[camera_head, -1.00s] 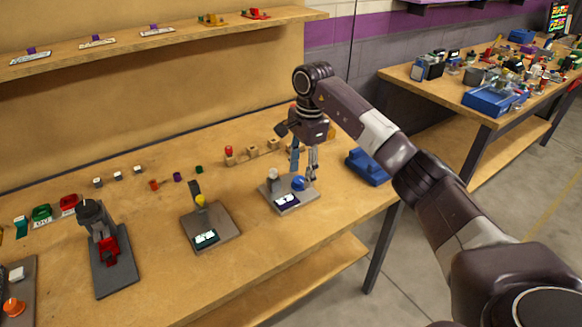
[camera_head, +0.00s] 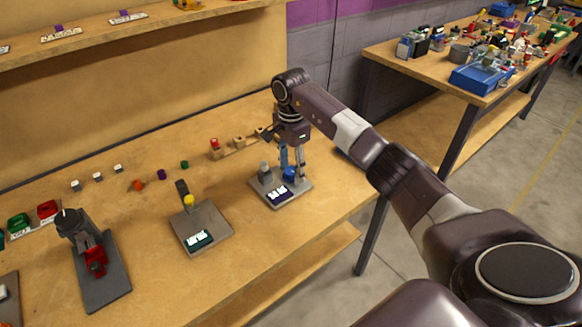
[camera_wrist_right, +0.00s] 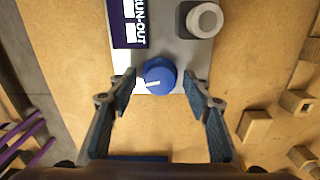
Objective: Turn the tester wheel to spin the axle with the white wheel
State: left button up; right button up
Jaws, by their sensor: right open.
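The run-out tester is a grey plate (camera_head: 300,193) with a dark label reading "RUN-OUT" (camera_wrist_right: 131,22). Its blue knob (camera_wrist_right: 160,76), with a white pointer line, looks like the tester wheel; it also shows in the head view (camera_head: 289,173). A pale grey-white round part (camera_wrist_right: 204,20) with a lighter centre stands on the same plate, beside the label. I cannot tell if it is the white wheel on its axle. My right gripper (camera_wrist_right: 164,97) is open, pointing down, with one finger on each side of the knob and gaps showing. My left gripper is not in view.
Left of the tester stand a plate with a yellow part (camera_head: 203,226) and a dark press with a red part (camera_head: 103,275). Wooden blocks (camera_head: 240,143) lie behind the tester. The table's front edge is close to the plate.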

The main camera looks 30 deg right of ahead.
jog(key=shift+c, duration=0.4)
jog(key=c, duration=1)
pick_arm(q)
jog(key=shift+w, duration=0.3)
pick_arm(e)
jog(key=shift+c, duration=0.2)
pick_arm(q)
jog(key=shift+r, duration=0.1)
pick_arm(e)
jog(key=shift+c, duration=0.2)
